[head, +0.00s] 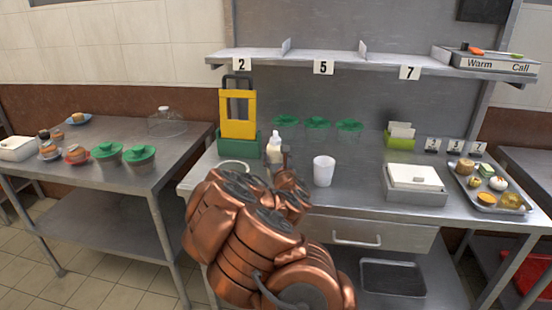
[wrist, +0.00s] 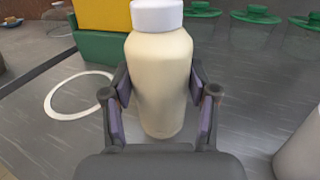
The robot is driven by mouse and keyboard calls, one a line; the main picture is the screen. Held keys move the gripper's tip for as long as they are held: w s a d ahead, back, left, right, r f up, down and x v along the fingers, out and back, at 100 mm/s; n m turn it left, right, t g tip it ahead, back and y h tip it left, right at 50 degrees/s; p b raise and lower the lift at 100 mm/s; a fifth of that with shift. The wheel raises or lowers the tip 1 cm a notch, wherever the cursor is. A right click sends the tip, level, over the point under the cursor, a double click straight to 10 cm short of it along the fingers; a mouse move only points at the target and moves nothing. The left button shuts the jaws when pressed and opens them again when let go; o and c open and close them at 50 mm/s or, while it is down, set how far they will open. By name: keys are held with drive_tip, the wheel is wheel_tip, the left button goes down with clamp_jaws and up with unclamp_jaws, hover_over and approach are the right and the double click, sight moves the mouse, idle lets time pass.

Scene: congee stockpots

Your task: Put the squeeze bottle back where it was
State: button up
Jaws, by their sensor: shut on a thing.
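The squeeze bottle (head: 274,148) is cream with a white cap and stands upright at the middle-left of the steel counter. In the wrist view the bottle (wrist: 160,85) is between the two fingers of my gripper (wrist: 160,90), which are shut on its sides. In the head view my gripper (head: 279,163) is partly hidden by my copper-coloured arm. A white ring marking (head: 233,166) lies on the counter to the left of the bottle; in the wrist view the ring (wrist: 79,96) is empty. I cannot tell whether the bottle's base touches the counter.
A green-and-yellow holder (head: 238,125) stands behind the ring. A white cup (head: 323,171) stands right of the bottle. Green-lidded containers (head: 317,123) line the back. A white-lidded box (head: 414,178) and a food tray (head: 489,187) are farther right.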

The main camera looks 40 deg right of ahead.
drive_tip(key=shift+f, duration=0.15)
drive_tip(key=o, duration=0.8)
